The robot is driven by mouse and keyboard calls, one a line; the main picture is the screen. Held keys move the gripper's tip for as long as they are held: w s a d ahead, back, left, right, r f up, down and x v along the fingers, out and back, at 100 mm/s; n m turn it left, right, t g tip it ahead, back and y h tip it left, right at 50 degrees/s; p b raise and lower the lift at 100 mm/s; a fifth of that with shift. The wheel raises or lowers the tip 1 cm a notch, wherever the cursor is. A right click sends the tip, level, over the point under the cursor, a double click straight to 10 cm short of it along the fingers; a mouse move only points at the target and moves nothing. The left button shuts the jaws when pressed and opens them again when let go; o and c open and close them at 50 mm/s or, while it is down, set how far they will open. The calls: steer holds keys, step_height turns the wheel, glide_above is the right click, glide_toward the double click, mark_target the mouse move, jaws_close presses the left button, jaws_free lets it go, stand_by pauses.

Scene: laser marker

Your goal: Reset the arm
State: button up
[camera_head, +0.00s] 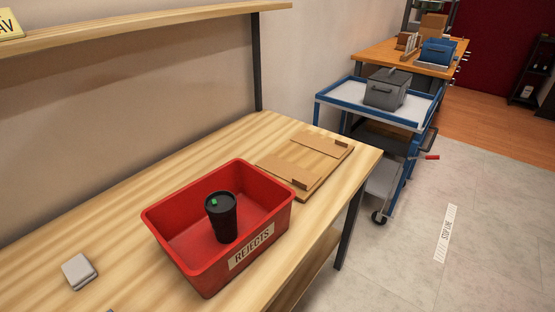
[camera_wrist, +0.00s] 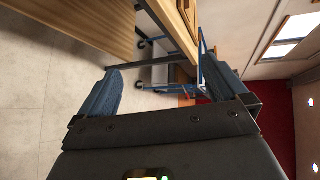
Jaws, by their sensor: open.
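My gripper (camera_wrist: 165,92) shows in the wrist view with its two blue-padded fingers spread wide. It is open and nothing is between the fingers. The wrist view is turned on its side, with the floor at left and ceiling lights at right. The bin sits on a wooden table (camera_head: 120,225).
A wooden board with raised pieces (camera_head: 318,160) and a small grey block (camera_head: 79,271) lie on the table. A shelf (camera_head: 140,27) hangs above. A blue cart (camera_head: 345,97) with a grey box (camera_head: 387,88) stands beyond. The floor (camera_head: 490,235) at right is clear.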

steer(key=s+d+r+n+h, duration=0.1)
steer(key=s+d+r+n, duration=0.1)
steer(key=s+n, duration=0.5)
steer(key=s+d+r+n+t+h, duration=0.1)
steer(key=s+d+r+n+h, duration=0.1)
steer(key=s+r+n, duration=0.3)
steer(key=s+n, duration=0.3)
steer(key=n, duration=0.1)
steer(key=shift+d, duration=0.35)
